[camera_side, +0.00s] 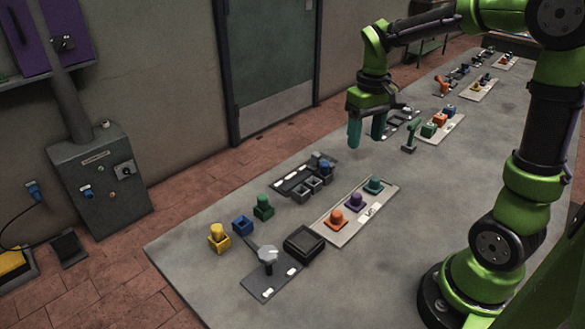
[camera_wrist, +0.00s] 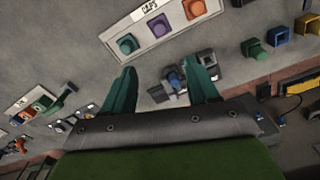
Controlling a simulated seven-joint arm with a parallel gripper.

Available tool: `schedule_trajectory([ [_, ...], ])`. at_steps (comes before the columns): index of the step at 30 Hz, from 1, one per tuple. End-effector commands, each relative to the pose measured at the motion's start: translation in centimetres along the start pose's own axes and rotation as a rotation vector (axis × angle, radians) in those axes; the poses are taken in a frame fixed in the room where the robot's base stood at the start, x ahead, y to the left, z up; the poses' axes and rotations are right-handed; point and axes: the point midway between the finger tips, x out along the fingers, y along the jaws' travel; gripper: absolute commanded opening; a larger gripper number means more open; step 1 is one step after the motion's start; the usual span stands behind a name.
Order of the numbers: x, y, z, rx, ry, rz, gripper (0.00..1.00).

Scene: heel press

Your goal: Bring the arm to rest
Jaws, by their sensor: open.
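My gripper (camera_side: 366,140) hangs above the table (camera_side: 215,285), its two teal fingers pointing down and spread apart. In the wrist view my gripper (camera_wrist: 165,66) shows the fingers wide apart with nothing held between them. A grey fixture with sockets (camera_wrist: 165,90) shows beyond and between the fingers, with a blue piece in it. In the side view my gripper is well above the table, touching nothing, up and right of this fixture (camera_side: 302,187).
A light strip holds teal (camera_side: 373,184), purple (camera_side: 356,201) and orange (camera_side: 337,217) caps. Green (camera_side: 263,207), blue (camera_side: 242,226) and yellow (camera_side: 218,237) pieces stand at left. A dark plate with a grey knob (camera_side: 267,253) lies at front. A green upright piece (camera_side: 411,136) stands right of the gripper.

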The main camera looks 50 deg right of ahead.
Motion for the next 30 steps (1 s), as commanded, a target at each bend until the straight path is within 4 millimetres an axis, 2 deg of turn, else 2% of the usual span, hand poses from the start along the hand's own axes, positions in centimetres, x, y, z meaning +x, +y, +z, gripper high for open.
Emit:
schedule_trajectory([
  [3,0.5,-0.1,-0.1,0.034,0.015,-0.006,0.59],
  [5,0.7,-0.7,0.5,0.065,0.041,-0.026,0.59],
  [8,-0.1,-2.5,2.0,0.093,0.119,-0.071,0.59],
  [12,-1.8,-5.3,5.1,0.118,0.254,-0.159,0.59],
  [18,-3.6,-8.6,9.7,0.108,0.427,-0.293,0.59],
  [24,-4.8,-9.9,12.2,0.060,0.514,-0.363,0.59],
  [30,-5.4,-10.1,12.5,0.044,0.534,-0.373,0.59],
])
